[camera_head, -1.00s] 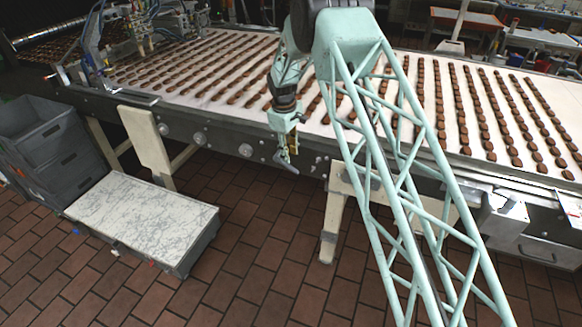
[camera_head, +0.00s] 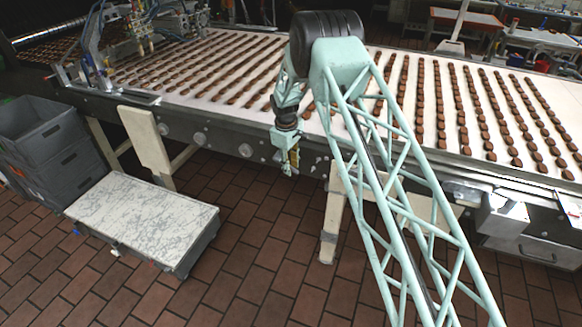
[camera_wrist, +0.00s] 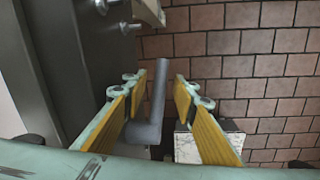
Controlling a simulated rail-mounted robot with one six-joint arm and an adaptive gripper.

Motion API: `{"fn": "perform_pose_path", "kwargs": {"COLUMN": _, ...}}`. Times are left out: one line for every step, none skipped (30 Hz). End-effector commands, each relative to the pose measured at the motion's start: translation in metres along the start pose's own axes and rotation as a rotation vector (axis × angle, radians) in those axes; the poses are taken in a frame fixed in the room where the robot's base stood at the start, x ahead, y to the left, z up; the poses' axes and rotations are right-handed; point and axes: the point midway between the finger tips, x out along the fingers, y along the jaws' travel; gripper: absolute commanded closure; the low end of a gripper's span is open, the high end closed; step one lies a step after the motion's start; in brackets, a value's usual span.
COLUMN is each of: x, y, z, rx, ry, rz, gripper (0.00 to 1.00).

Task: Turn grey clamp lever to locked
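The grey clamp lever (camera_wrist: 155,100) shows in the wrist view as a thick round bar with a bend at its near end. It lies between the two fingers of my gripper (camera_wrist: 160,80), nearer the left finger. The yellow-padded fingers are apart, with a clear gap on the lever's right side. I cannot tell whether the left pad touches it. In the head view, my gripper (camera_head: 289,165) hangs beside the front side of the conveyor, pointing down. I cannot make out the lever there.
The conveyor (camera_head: 250,143) carries rows of brown biscuits behind my gripper. Its dark side and knobs (camera_wrist: 101,6) lie left in the wrist view. A marble-topped box (camera_head: 140,215) and grey crates (camera_head: 45,150) stand left. The tiled floor (camera_head: 265,235) below is mostly free.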

Motion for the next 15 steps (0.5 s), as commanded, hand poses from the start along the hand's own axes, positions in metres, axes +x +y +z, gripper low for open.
{"fn": "perform_pose_path", "kwargs": {"x": 0.0, "y": 0.0001, "z": 0.0, "rx": 0.0, "ry": 0.0, "rz": 0.0, "gripper": 0.74}}
{"fn": "perform_pose_path", "kwargs": {"x": -0.0001, "y": 0.0001, "z": 0.0, "rx": 0.0, "ry": 0.0, "rz": 0.0, "gripper": 0.74}}
{"fn": "perform_pose_path", "kwargs": {"x": -0.0001, "y": 0.0001, "z": 0.0, "rx": 0.0, "ry": 0.0, "rz": 0.0, "gripper": 0.74}}
{"fn": "perform_pose_path", "kwargs": {"x": -0.0001, "y": 0.0001, "z": 0.0, "rx": 0.0, "ry": 0.0, "rz": 0.0, "gripper": 0.74}}
{"fn": "perform_pose_path", "kwargs": {"x": -0.0001, "y": 0.0001, "z": 0.0, "rx": 0.0, "ry": 0.0, "rz": 0.0, "gripper": 0.74}}
{"fn": "perform_pose_path", "kwargs": {"x": -0.0001, "y": 0.0001, "z": 0.0, "rx": 0.0, "ry": 0.0, "rz": 0.0, "gripper": 0.75}}
{"fn": "perform_pose_path", "kwargs": {"x": -0.0001, "y": 0.0001, "z": 0.0, "rx": 0.0, "ry": 0.0, "rz": 0.0, "gripper": 0.78}}
{"fn": "perform_pose_path", "kwargs": {"x": -0.0001, "y": 0.0001, "z": 0.0, "rx": 0.0, "ry": 0.0, "rz": 0.0, "gripper": 0.8}}
{"fn": "perform_pose_path", "kwargs": {"x": -0.0001, "y": 0.0001, "z": -0.0001, "rx": 0.0, "ry": 0.0, "rz": 0.0, "gripper": 0.84}}
{"fn": "perform_pose_path", "kwargs": {"x": -0.0001, "y": 0.0001, "z": -0.0001, "rx": 0.0, "ry": 0.0, "rz": 0.0, "gripper": 0.87}}
{"fn": "perform_pose_path", "kwargs": {"x": -0.0001, "y": 0.0, "z": 0.0, "rx": 0.0, "ry": 0.0, "rz": 0.0, "gripper": 0.89}}
{"fn": "perform_pose_path", "kwargs": {"x": -0.0001, "y": 0.0, "z": 0.0, "rx": 0.0, "ry": 0.0, "rz": 0.0, "gripper": 0.93}}
{"fn": "perform_pose_path", "kwargs": {"x": -0.0002, "y": 0.0, "z": -0.0001, "rx": 0.0, "ry": 0.0, "rz": 0.0, "gripper": 0.96}}
{"fn": "perform_pose_path", "kwargs": {"x": -0.0002, "y": 0.0, "z": -0.0001, "rx": 0.0, "ry": 0.0, "rz": 0.0, "gripper": 0.98}}
{"fn": "perform_pose_path", "kwargs": {"x": -0.0002, "y": 0.0, "z": -0.0001, "rx": 0.0, "ry": 0.0, "rz": 0.0, "gripper": 1.0}}
